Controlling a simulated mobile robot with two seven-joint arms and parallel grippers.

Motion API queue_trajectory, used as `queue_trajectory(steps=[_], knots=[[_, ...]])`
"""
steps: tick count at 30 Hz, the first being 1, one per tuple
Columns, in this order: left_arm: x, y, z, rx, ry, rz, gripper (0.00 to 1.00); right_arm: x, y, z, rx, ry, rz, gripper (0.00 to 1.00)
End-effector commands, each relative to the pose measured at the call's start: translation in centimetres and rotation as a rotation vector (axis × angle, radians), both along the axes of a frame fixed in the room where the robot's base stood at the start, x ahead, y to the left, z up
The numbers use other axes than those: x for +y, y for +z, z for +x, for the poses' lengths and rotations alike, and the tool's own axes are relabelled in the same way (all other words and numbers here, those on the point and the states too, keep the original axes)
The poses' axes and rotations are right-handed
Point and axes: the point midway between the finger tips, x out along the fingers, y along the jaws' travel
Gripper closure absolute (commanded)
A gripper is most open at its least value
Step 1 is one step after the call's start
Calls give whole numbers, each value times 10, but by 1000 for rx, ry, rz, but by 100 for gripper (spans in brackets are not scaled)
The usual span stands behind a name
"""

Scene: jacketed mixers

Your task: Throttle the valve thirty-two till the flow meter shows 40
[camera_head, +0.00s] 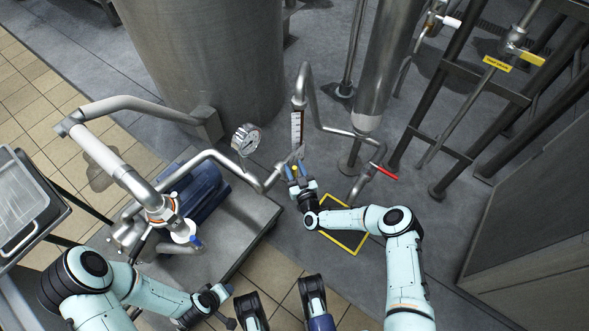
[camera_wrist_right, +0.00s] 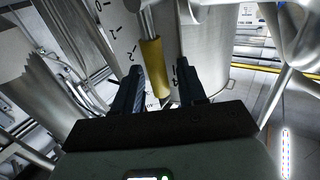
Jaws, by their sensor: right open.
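A yellow handle (camera_wrist_right: 153,66) on a metal stem lies between the two dark fingers of my right gripper (camera_wrist_right: 158,90) in the right wrist view. The fingers are open, with a gap on each side of the handle. A pale plate (camera_wrist_right: 118,32) with black marks is behind it. In the head view my right gripper (camera_head: 296,170) is at the pipe below the flow meter (camera_head: 297,126), a vertical tube with a scale; its reading is too small to tell. No valve number is legible. My left gripper (camera_head: 222,305) is low in the head view, away from the pipes; its fingers are unclear.
A round gauge (camera_head: 246,139) stands left of the flow meter. A red-handled valve (camera_head: 384,171) is to the right. A yellow-handled valve (camera_head: 531,58) with a yellow label (camera_head: 497,63) is at upper right. A blue pump (camera_head: 195,190) stands at left. A large steel tank (camera_head: 205,55) is behind.

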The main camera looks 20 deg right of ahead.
Motion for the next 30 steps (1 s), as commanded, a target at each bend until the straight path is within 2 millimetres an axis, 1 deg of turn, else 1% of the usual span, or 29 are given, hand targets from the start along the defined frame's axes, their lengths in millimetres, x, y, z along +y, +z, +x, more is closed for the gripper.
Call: queue_trajectory(steps=[2,5,6,13,17,21,24,30], knots=[[0,0,0,0,0,0,57,0,0,0,0,0,0,59],[0,0,0,0,0,0,57,0,0,0,0,0,0,88],[0,0,0,0,0,0,57,0,0,0,0,0,0,100],[-1,1,-1,3,-1,-1,57,-2,1,1,18,2,22,100],[-1,1,-2,6,-3,-4,57,-11,1,8,98,1,123,100],[2,-4,3,-7,3,4,57,-19,-4,15,200,2,253,100],[4,-9,6,-11,8,10,57,-24,-7,18,248,1,316,100],[6,-10,6,-12,11,12,57,-25,-8,18,274,-2,351,100]])
